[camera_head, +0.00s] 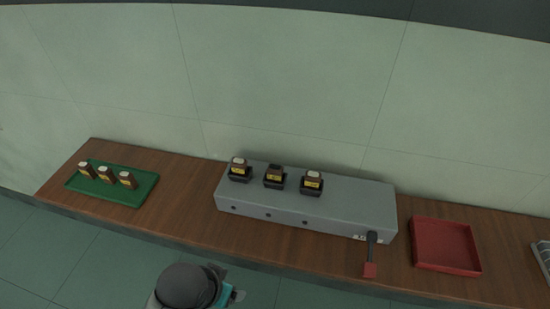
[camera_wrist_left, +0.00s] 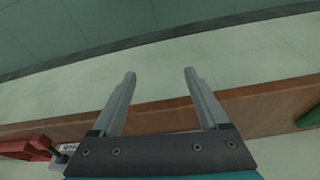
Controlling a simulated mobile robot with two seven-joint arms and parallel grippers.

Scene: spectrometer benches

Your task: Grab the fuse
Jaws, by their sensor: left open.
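Three small brown fuses with yellow labels stand in black sockets on the grey box: a left one (camera_head: 239,167), a middle one (camera_head: 274,174) and a right one (camera_head: 312,180). The left and right ones have pale tops; the middle one's top is dark. Three similar fuses (camera_head: 106,174) stand on the green tray (camera_head: 142,194) at the left. My left gripper (camera_wrist_left: 160,72) is open and empty in the wrist view, with the bench edge behind its fingers. In the head view my left arm is at the bottom, in front of the bench. My right gripper is not seen.
The grey box (camera_head: 350,198) has a lever with a red handle (camera_head: 370,270) at its front right. A red tray (camera_head: 445,246) lies right of it. A grey object (camera_head: 543,255) is cut off at the right edge. Bare wood (camera_head: 185,200) lies between green tray and box.

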